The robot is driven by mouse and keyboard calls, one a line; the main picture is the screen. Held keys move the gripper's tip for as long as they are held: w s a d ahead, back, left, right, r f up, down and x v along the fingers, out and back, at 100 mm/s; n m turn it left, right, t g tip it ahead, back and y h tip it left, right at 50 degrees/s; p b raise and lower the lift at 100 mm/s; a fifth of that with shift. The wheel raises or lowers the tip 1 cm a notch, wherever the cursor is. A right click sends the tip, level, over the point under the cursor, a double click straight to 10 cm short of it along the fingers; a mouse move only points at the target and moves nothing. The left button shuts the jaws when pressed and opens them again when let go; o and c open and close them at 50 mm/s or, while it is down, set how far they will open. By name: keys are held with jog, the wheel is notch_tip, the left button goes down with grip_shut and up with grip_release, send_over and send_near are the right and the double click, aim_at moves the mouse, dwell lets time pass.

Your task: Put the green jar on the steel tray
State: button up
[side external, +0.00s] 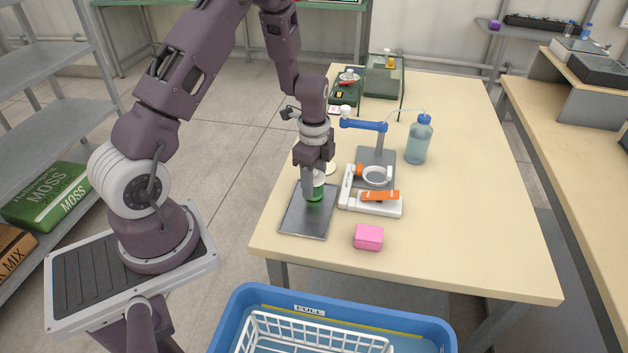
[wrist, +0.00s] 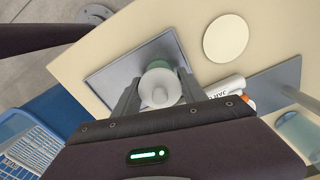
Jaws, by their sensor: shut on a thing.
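The green jar (side external: 315,194) has a pale lid and stands upright between the fingers of my gripper (side external: 312,183). In the wrist view the jar's white lid (wrist: 158,89) shows between the two grey fingers, and my gripper (wrist: 157,92) is shut on it. The steel tray (side external: 300,222) lies flat at the table's near left corner. The jar is over the tray's far right part; I cannot tell whether its base touches the tray. The tray (wrist: 112,84) also shows beneath the jar in the wrist view.
A pink box (side external: 368,237) sits right of the tray. A white device with an orange part (side external: 380,197) and a blue-armed stand (side external: 376,155) are close on the right. A bottle (side external: 419,140) stands beyond. A blue crate (side external: 240,300) is below the table's near edge.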

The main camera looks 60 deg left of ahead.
jog(key=shift+f, duration=0.15)
jog(key=o, duration=1.5)
jog(key=shift+o, duration=0.2)
notch_tip(320, 180, up, 12)
jog(key=shift+r, duration=0.15)
jog(key=s+d+r+n+t, duration=0.2)
jog(key=s+d+r+n, duration=0.2)
jog(key=s+d+r, duration=0.3)
jog(key=s+d+r+n+t, duration=0.2)
jog(key=s+d+r+n, duration=0.3)
jog(key=r, duration=0.4)
jog(key=s+d+n+t, duration=0.1)
jog(key=s+d+n, duration=0.1)
jog(key=s, duration=0.6)
jog(key=shift+s+r+n+t, duration=0.2)
jog(key=shift+n+t, duration=0.1)
jog(key=shift+n, duration=0.2)
jog(key=shift+a, duration=0.1)
